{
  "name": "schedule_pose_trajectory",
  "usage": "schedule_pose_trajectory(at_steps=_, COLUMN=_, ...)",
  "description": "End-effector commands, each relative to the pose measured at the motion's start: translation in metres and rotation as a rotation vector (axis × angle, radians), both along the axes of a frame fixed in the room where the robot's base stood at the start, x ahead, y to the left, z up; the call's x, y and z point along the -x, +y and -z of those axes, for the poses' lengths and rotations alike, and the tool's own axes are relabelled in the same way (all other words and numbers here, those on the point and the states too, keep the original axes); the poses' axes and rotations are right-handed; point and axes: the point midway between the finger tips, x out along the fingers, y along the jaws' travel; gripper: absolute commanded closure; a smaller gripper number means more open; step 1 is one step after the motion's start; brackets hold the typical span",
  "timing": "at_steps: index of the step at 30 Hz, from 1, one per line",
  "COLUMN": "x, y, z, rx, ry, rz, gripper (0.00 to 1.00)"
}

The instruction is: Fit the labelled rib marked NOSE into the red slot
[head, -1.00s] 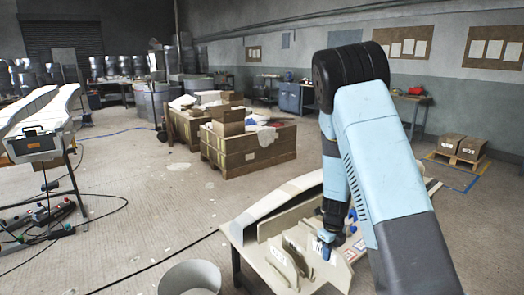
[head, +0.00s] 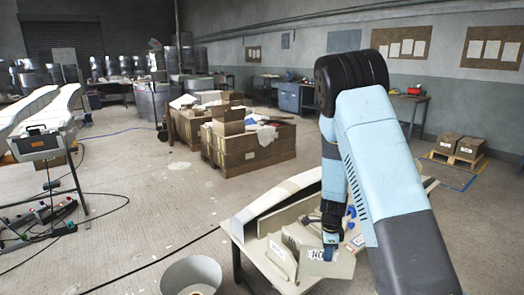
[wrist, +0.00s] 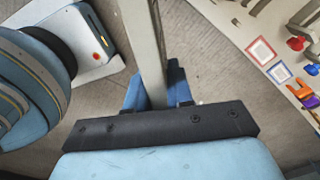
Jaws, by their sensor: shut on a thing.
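My gripper (head: 331,250) is shut on a flat beige rib (head: 338,267) over the bench. The rib's white label faces the head camera and reads "NO"; my gripper covers the rest. In the wrist view the same rib (wrist: 145,40) is seen edge-on, running up from between the blue fingers (wrist: 158,90). A square with a red outline (wrist: 261,50) lies on the bench at the right of the wrist view, apart from the held rib. I cannot tell whether a slot opening is there.
Other labelled ribs (head: 281,262) stand on the bench left of the held one. A blue-outlined square (wrist: 279,72) and small coloured tools (wrist: 300,88) lie near the red one. A long pale mould (head: 265,203) lies behind. A grey bin (head: 190,272) stands left of the bench.

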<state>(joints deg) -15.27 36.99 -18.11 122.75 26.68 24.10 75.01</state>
Motion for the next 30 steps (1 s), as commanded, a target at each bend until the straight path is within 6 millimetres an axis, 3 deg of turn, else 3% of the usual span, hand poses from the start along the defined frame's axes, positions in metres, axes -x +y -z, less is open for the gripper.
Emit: schedule_pose_trajectory(at_steps=30, x=-0.028, y=-0.002, z=0.026, rx=-0.005, ry=0.002, rz=-1.515, gripper=1.0)
